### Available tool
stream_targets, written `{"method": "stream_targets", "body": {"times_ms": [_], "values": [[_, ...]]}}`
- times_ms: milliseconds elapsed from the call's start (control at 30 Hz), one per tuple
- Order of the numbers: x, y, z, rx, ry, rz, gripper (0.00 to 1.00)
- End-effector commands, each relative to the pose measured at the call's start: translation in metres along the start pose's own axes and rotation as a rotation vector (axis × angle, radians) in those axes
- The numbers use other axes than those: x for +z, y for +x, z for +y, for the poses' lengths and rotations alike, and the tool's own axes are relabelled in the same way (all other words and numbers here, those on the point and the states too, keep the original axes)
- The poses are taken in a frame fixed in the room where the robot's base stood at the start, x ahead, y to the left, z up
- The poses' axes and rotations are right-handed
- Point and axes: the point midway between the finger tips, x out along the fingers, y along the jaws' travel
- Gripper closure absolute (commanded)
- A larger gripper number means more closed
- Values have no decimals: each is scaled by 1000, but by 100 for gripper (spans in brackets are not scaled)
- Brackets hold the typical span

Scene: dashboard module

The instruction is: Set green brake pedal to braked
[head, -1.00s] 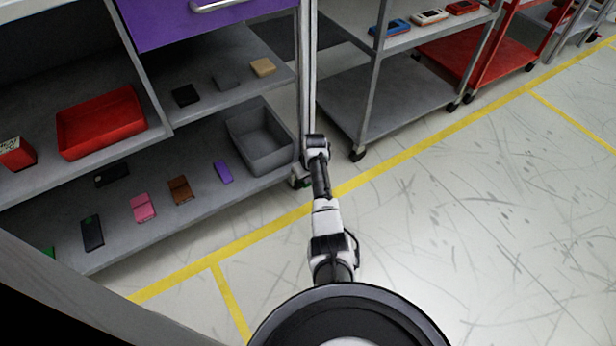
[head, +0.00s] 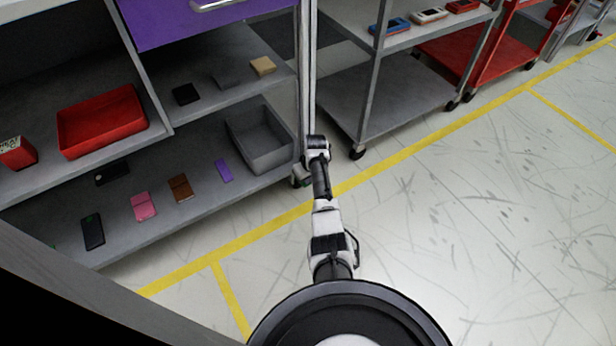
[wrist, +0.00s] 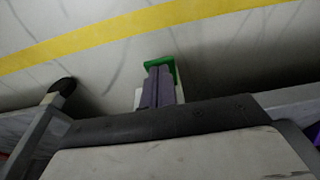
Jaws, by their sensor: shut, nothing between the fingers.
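The green brake pedal (wrist: 160,62) shows in the wrist view as a green edge just beyond and around my fingertips. My gripper (wrist: 159,72) is shut, with its two grey-purple fingers side by side and nothing between them. The fingertips overlap the pedal in the picture; I cannot tell whether they touch it. The fingers hide much of the pedal, so its tilt is unclear.
A grey shelf unit (head: 225,195) with several small boxes and a grey bin (head: 262,158) stands at left. A grey cart (head: 345,100) stands behind my arm, with a caster (head: 357,152). Open floor (head: 470,230) with yellow lines lies at right.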

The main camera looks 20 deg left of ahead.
Motion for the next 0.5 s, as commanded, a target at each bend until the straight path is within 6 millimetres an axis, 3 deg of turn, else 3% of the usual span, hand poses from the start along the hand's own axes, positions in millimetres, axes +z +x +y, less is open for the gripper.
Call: {"method": "stream_targets", "body": {"times_ms": [500], "values": [[12, 12, 0, -1, 2, -1, 100]]}}
